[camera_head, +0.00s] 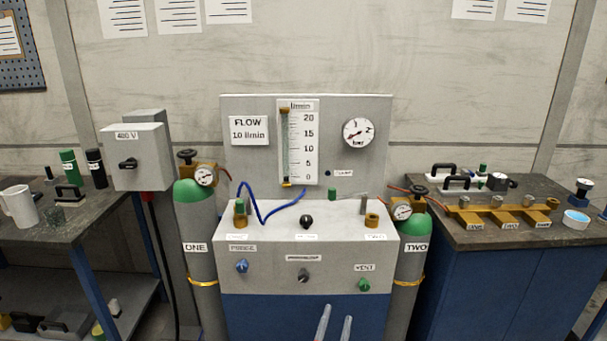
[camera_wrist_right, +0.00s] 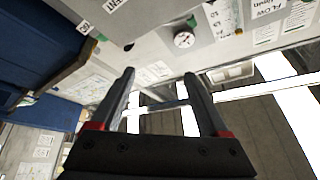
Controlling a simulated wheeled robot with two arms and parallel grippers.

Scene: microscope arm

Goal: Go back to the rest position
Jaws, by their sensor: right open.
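My right gripper (camera_head: 334,324) shows at the bottom edge of the head view, only its two fingertips, in front of the blue lower part of the flow console (camera_head: 260,315). The tips are apart with nothing between them. In the right wrist view the same gripper (camera_wrist_right: 159,77) is open and empty, its two dark fingers spread, and the room appears tilted behind it. No contact with the console shows. My left gripper is not in view.
Grey cylinders ONE (camera_head: 197,265) and TWO (camera_head: 404,290) flank the console. A left bench (camera_head: 70,228) holds a white mug (camera_head: 19,206) and bottles. A right bench (camera_head: 480,240) holds a brass manifold (camera_head: 500,215). The console front carries the PURGE (camera_head: 242,265) and VENT (camera_head: 364,285) knobs.

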